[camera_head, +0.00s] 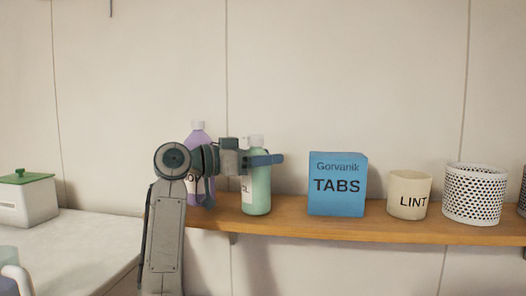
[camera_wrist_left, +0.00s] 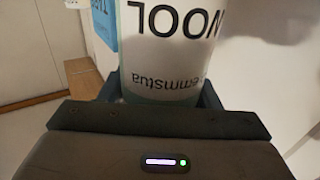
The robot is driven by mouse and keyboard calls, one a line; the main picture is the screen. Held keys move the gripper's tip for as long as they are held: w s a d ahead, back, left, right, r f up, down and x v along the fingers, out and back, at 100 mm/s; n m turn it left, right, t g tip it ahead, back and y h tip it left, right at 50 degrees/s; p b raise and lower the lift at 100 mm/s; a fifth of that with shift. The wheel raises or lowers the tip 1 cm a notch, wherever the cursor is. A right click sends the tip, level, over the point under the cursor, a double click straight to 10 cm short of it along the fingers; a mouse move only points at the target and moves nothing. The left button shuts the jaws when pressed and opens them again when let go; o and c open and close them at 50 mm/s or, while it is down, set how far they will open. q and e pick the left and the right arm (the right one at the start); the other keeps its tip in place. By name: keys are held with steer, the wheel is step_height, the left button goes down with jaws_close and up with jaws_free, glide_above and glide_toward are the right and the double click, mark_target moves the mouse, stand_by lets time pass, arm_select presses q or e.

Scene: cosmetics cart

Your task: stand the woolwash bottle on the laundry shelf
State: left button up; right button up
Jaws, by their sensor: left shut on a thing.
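The woolwash bottle (camera_head: 258,190) is pale green with a white cap and stands upright at the left part of the wooden laundry shelf (camera_head: 290,228). Its base appears at the shelf board; I cannot tell whether it touches. My left gripper (camera_head: 264,160) is shut around its upper part. In the left wrist view the bottle (camera_wrist_left: 172,55) sits between the fingers, and its white label reads "WOOL" upside down. My right gripper is not in view.
A purple bottle (camera_head: 198,138) stands left of the green one, partly behind my arm. To the right are a blue TABS box (camera_head: 337,184), a LINT pot (camera_head: 408,195) and a white perforated basket (camera_head: 474,194). A box with a green lid (camera_head: 25,200) rests on the counter (camera_head: 75,238).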

arm_select(q)
steer(key=shift+f, duration=0.2)
steer(key=o, duration=1.6)
steer(key=shift+r, duration=0.1)
steer(key=shift+c, duration=0.2)
steer(key=shift+r, duration=0.1)
steer(key=b+v, duration=0.3)
steer(key=v, duration=0.4)
steer(key=shift+a, duration=0.25)
steer(key=shift+s, duration=0.15)
